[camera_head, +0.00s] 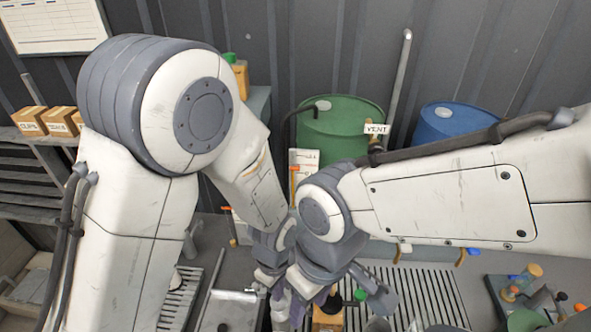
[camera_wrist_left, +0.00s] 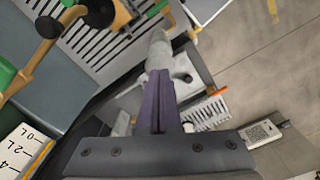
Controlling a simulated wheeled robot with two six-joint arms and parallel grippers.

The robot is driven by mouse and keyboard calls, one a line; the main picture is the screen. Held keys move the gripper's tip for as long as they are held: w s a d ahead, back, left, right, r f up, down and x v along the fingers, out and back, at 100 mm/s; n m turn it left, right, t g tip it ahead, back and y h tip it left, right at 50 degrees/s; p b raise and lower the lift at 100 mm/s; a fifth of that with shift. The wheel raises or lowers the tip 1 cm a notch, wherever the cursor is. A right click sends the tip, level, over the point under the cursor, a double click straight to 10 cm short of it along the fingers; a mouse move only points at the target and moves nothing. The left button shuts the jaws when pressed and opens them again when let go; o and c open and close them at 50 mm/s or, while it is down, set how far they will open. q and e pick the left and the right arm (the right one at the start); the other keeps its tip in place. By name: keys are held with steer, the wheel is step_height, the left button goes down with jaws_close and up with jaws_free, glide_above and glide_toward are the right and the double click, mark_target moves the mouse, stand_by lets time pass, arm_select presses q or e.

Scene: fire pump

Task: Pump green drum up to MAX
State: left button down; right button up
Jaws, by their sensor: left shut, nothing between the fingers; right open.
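The green drum (camera_head: 340,130) stands at the back wall, a dark hose entering its top. A white card (camera_head: 303,158) with an orange marker stands in front of it; its MAX mark is unreadable. A scale card marked in litres (camera_wrist_left: 22,150) shows in the left wrist view. My left gripper (camera_head: 284,296) is low at the bench centre, partly hidden by the arms. In its wrist view its purple fingers (camera_wrist_left: 160,95) are shut and empty, beside a pale grey cylindrical part (camera_wrist_left: 158,48). My right gripper (camera_head: 372,290) is open, close on its right. I cannot identify the pump handle.
A blue drum (camera_head: 455,122) stands right of the green one, near a VENT sign (camera_head: 377,129) on a pipe. A tray of small parts (camera_head: 520,292) is at right. Small boxes (camera_head: 60,122) sit on a left shelf.

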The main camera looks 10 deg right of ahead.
mark_target(279, 304)
arm_select(q)
steer(key=shift+f, duration=0.15)
stand_by(0.5)
steer(key=shift+f, duration=3.1)
steer(key=shift+r, duration=3.25)
step_height(279, 304, up, 6)
